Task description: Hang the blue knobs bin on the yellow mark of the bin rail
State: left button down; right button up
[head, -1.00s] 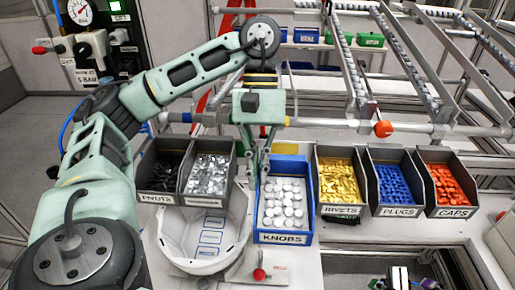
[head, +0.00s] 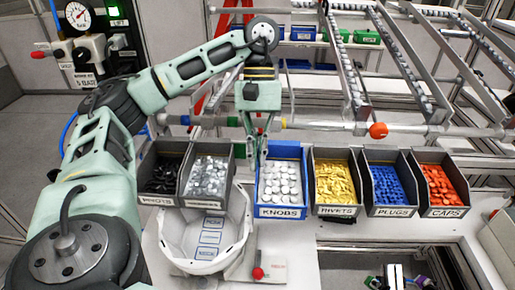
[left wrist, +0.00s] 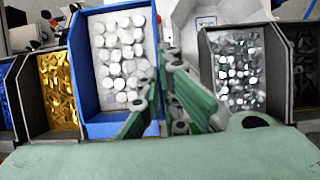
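The blue knobs bin (head: 281,180), filled with white round knobs, stands upright in line with the other bins below the grey bin rail (head: 330,125). Its label faces front. My left gripper (head: 257,158) is at the bin's left wall, its fingers closed on that wall. In the left wrist view the blue bin (left wrist: 88,125) shows left of the gripper (left wrist: 160,85), with one finger inside it. I cannot tell whether the bin's back touches the rail. My right gripper does not show.
A pivots bin (head: 157,199) and a bin of clear parts (head: 203,204) hang to the left. The rivets bin (head: 337,210), plugs bin and caps bin hang closely to the right.

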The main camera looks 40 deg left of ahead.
pick_arm(q)
jog(key=shift+w+a+p, duration=0.55)
jog(key=shift+w+a, duration=0.6)
jog(key=shift+w, duration=0.2)
jog(key=shift+f+b, duration=0.9)
jog(key=shift+f, duration=0.2)
jog(key=c, duration=1.9)
grip_release()
jog(key=shift+o, duration=0.2)
jog(key=v, duration=1.2)
